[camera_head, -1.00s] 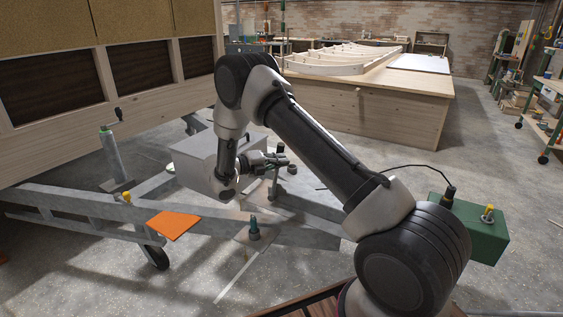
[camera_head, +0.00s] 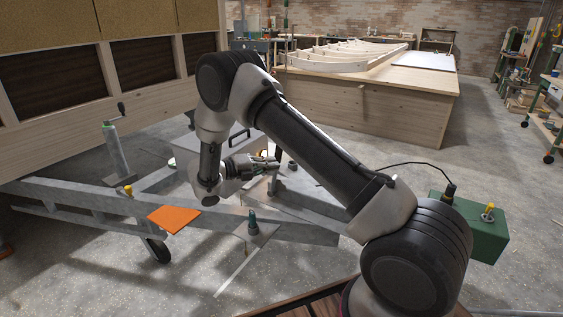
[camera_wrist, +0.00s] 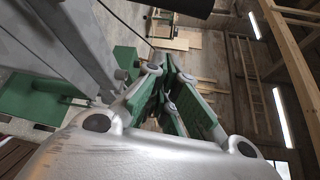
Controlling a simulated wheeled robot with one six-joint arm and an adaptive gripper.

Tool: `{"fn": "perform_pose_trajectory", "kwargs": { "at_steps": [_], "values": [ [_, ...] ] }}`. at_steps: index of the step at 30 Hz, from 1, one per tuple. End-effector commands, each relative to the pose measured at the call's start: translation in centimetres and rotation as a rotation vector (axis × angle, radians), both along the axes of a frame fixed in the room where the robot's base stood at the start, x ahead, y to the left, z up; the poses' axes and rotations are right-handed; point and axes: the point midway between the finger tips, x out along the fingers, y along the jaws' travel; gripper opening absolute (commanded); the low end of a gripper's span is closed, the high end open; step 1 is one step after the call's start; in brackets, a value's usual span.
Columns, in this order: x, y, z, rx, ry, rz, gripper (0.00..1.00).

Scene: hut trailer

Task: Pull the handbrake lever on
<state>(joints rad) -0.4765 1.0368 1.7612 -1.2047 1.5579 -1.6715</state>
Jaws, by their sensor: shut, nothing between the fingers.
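My gripper (camera_head: 272,163) is over the grey trailer drawbar (camera_head: 300,228), beside a grey box on the frame. Its fingers look closed together with nothing between them. The wrist view shows the green-padded fingers (camera_wrist: 166,98) close together. I cannot clearly make out the handbrake lever; my arm and gripper cover part of the drawbar. A dark bent bar (camera_head: 240,132) shows behind my wrist at the box, but I cannot tell if it is the lever. A grey beam (camera_wrist: 75,45) runs along the left of the wrist view, apart from the fingers.
An orange plate (camera_head: 174,219) lies on the frame at the left. A post with a crank (camera_head: 116,152) stands behind it. A green box (camera_head: 470,232) with a cable is at the right. A wooden workbench (camera_head: 365,112) stands behind.

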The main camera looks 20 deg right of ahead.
Motion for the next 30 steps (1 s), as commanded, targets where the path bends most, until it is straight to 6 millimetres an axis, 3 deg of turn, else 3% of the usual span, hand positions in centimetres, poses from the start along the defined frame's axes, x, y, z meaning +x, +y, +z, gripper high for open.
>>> {"fn": "perform_pose_trajectory", "kwargs": {
  "at_steps": [7,20,24,26,30],
  "values": [
    [-0.4,2.8,0.2,-0.001,0.0,0.0,0.0],
    [-0.5,3.0,0.2,0.001,-0.011,-0.004,0.0],
    [-0.5,3.1,-0.3,0.042,-0.138,-0.022,0.0],
    [-1.0,2.9,-1.2,0.084,-0.223,-0.057,0.0],
    [-4.9,1.5,-4.5,0.174,-0.415,-0.21,0.0]
  ]
}}
